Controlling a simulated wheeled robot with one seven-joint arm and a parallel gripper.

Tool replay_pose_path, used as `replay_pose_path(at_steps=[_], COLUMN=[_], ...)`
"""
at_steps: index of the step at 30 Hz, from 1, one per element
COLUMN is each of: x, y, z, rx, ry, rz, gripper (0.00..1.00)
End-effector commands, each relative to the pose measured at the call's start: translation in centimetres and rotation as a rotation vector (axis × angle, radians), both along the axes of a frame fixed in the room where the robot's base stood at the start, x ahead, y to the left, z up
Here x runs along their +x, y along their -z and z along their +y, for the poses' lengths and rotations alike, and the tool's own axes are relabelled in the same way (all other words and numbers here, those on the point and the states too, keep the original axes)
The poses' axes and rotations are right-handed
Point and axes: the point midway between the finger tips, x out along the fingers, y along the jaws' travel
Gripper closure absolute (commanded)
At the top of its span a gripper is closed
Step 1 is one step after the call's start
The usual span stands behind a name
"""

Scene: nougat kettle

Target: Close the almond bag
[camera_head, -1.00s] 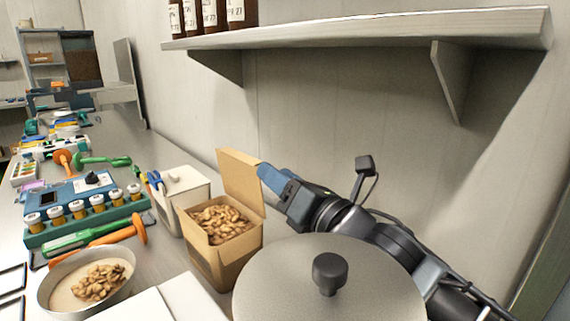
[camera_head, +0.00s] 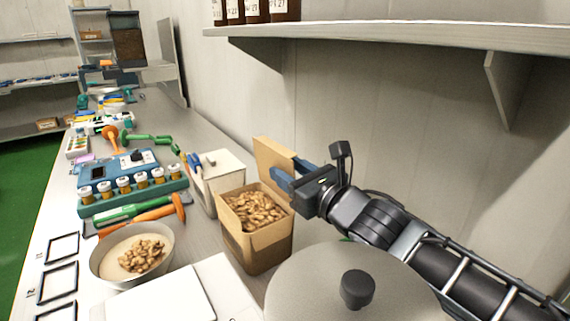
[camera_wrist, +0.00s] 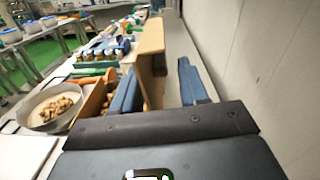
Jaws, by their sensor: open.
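The almond bag (camera_head: 257,239) is a brown box-shaped bag full of almonds, standing on the counter with its top open. Its one tall flap (camera_head: 273,161) stands upright on the side near the wall. My gripper (camera_head: 285,178) is open beside this flap. In the wrist view the blue fingers of my gripper (camera_wrist: 160,88) are spread apart. The flap (camera_wrist: 150,62) rises beyond and between them, and the left finger is over the edge of the almond bag (camera_wrist: 93,101). I cannot tell whether a finger touches the flap.
A lidded kettle (camera_head: 335,285) stands close in front of the bag, under my arm. A white box (camera_head: 222,172) is behind the bag, and a bowl of nuts (camera_head: 110,255) is to the left. A wall shelf (camera_head: 400,35) hangs above my arm.

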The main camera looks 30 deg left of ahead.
Motion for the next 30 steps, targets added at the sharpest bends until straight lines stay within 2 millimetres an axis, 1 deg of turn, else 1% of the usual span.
replay_pose_path(at_steps=[1,3,6,16,27,30], x=[0.2,0.4,0.6,0.8,0.8,0.8], y=[-0.1,0.0,0.0,0.0,0.0,0.0], z=[0.6,1.2,1.7,1.9,1.9,1.9], rx=[-0.001,-0.001,-0.001,0.000,0.000,0.000], ry=[-0.001,-0.001,0.000,0.001,0.000,0.000], rz=[0.000,0.000,0.000,0.000,0.000,0.001], gripper=[0.56,0.56,0.56,0.56,0.92,1.00])
